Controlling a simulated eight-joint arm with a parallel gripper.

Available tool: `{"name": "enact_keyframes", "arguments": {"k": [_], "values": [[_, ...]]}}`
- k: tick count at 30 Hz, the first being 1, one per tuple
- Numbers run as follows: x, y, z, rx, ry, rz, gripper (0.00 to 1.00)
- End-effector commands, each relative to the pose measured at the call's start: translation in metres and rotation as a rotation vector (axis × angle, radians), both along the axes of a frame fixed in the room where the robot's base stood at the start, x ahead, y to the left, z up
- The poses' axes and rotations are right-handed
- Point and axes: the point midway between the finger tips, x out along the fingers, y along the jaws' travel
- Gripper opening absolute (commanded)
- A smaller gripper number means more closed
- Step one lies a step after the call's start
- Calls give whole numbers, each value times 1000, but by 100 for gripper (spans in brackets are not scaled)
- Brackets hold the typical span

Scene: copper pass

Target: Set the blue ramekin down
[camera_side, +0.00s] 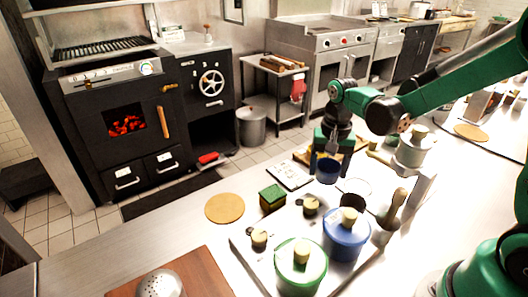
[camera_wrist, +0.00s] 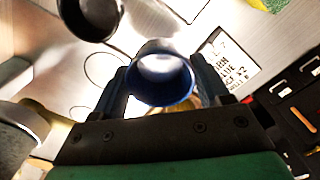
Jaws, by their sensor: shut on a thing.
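The blue ramekin (camera_side: 327,172) hangs below my gripper (camera_side: 331,150) in the side view, over the back part of the counter by the tray. It looks upright. In the wrist view the ramekin (camera_wrist: 163,88) sits between the two fingers of my gripper (camera_wrist: 164,92), which are shut on it. Its pale inside faces the camera. It appears to be above the surface, though the gap beneath it is hard to judge. The surface directly under it is partly hidden by the ramekin and the gripper.
A metal tray (camera_side: 246,250) holds a blue pot (camera_side: 346,240), a green-rimmed pot (camera_side: 300,272) and small pieces. A thin ring outline (camera_side: 355,187) lies near the ramekin. A printed card (camera_side: 290,176), a green sponge (camera_side: 272,199) and a round cork mat (camera_side: 225,208) lie to the left.

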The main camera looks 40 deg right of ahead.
Motion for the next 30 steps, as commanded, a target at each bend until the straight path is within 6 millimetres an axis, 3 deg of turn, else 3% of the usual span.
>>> {"name": "enact_keyframes", "arguments": {"k": [12, 24, 25, 27, 28, 30], "values": [[0, 0, -40, 0, 0, 0, 15], [0, 0, -44, 0, 0, 0, 15], [0, 0, -44, 0, 0, 0, 75], [0, 0, -44, 0, 0, 0, 95], [0, 0, -44, 0, 0, 0, 100], [0, 0, -44, 0, 0, 0, 100]]}}
